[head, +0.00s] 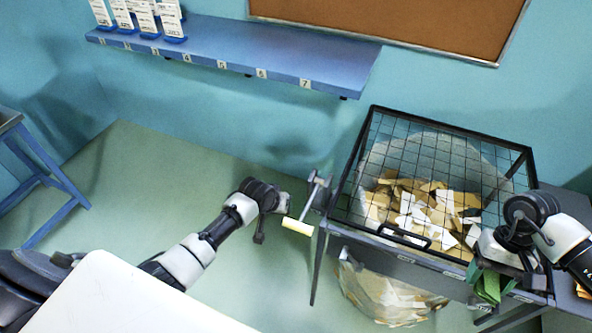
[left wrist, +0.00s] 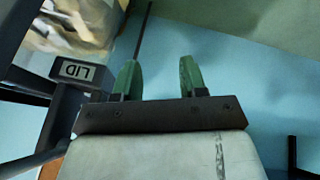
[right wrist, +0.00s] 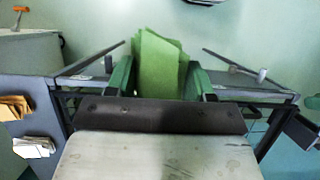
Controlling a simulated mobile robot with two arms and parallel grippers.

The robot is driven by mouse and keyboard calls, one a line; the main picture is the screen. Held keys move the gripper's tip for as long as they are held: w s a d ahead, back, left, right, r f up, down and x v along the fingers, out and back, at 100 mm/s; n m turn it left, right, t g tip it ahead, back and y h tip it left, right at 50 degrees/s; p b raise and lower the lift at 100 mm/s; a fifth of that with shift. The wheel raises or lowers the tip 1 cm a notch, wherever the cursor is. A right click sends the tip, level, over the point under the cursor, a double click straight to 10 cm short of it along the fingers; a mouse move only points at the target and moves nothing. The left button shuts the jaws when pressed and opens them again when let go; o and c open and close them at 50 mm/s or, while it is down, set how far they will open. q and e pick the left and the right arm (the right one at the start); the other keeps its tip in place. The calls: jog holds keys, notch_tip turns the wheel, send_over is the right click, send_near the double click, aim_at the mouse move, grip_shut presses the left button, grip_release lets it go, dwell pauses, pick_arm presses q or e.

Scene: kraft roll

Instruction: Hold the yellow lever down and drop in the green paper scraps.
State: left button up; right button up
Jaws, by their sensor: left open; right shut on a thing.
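The pale yellow lever (head: 297,226) sticks out on a metal crank at the left side of the bin (head: 330,226). My left gripper (head: 283,202) is just above and left of the lever, seemingly apart from it. In the left wrist view its green fingers (left wrist: 160,82) are open with nothing between them. The bin's black mesh lid (head: 440,150) looks closed over tan and white scraps. My right gripper (right wrist: 160,80) is shut on the green paper scraps (right wrist: 158,60). In the head view these scraps (head: 488,286) hang at the bin's front right corner, partly hidden by the gripper.
A clear bag (head: 385,295) of scraps hangs under the bin. A blue numbered shelf (head: 240,48) with white cards is on the wall. A white surface (head: 120,300) lies front left. The floor left of the bin is clear.

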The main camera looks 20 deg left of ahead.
pick_arm(q)
jog(key=w+d+r, duration=0.1)
jog(key=w+r, duration=0.3)
jog(key=r, duration=0.6)
notch_tip(320, 180, up, 11)
jog(key=m+g, duration=0.3)
jog(key=g, duration=0.2)
send_over(305, 209)
jog(key=a, duration=0.2)
jog(key=shift+h, duration=0.4)
jog(key=f, duration=0.3)
jog(key=d+f, duration=0.1)
jog(key=f, duration=0.3)
jog(key=d+f, duration=0.1)
jog(key=f, duration=0.2)
jog(key=shift+f, duration=0.2)
